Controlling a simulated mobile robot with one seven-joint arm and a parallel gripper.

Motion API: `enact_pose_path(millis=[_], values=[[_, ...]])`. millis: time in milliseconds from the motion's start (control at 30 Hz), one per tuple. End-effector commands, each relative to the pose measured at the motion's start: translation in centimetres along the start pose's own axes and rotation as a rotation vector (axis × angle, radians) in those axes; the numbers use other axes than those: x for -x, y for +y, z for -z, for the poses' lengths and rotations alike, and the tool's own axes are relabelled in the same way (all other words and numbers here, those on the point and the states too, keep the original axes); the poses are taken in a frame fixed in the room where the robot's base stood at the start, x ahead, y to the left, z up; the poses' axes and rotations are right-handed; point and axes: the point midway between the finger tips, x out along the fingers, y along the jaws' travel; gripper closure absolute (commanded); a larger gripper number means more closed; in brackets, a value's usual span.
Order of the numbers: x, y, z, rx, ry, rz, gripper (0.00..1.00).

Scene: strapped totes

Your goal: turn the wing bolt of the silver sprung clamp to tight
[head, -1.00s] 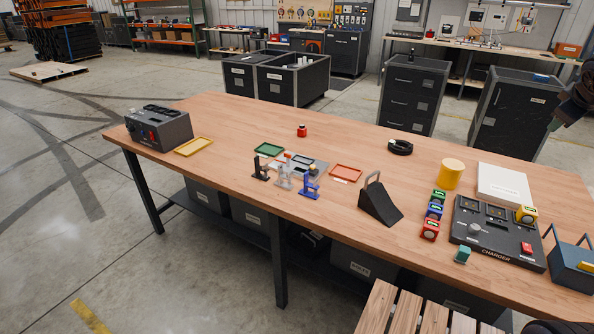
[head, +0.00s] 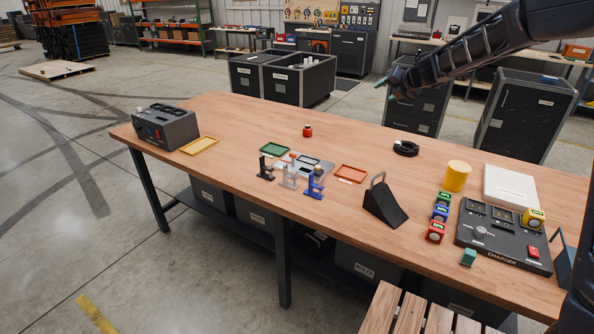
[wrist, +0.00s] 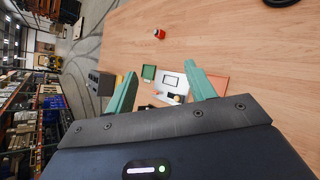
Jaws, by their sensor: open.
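The silver sprung clamp (head: 289,173) stands upright on the wooden table, between a black clamp (head: 266,168) and a blue clamp (head: 315,185). Its wing bolt is too small to make out. My gripper (head: 385,91) is open and empty, high above the far side of the table, up and right of the clamps in the head view. In the wrist view its teal fingers (wrist: 160,88) are spread apart. The clamps cannot be told apart there.
Near the clamps are a green tray (head: 274,149), a red tray (head: 350,173) and a red knob-like object (head: 307,131). A black wedge (head: 384,207) with a handle stands right of them. A yellow cylinder (head: 457,176) and the charger (head: 500,236) are further right.

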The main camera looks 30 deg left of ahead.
Motion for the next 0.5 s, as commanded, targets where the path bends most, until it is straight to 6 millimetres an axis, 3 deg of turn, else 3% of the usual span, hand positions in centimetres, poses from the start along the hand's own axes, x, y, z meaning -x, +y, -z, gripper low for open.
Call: enact_pose_path(millis=[33,200,333,500], values=[[-2.2,1.7,2.3,0.094,0.059,-0.018,0.45],[-7.6,6.2,10.0,0.432,0.258,-0.078,0.45],[-10.8,8.7,16.6,0.69,0.417,-0.121,0.45],[-13.4,10.6,24.0,0.978,0.603,-0.161,0.45]])
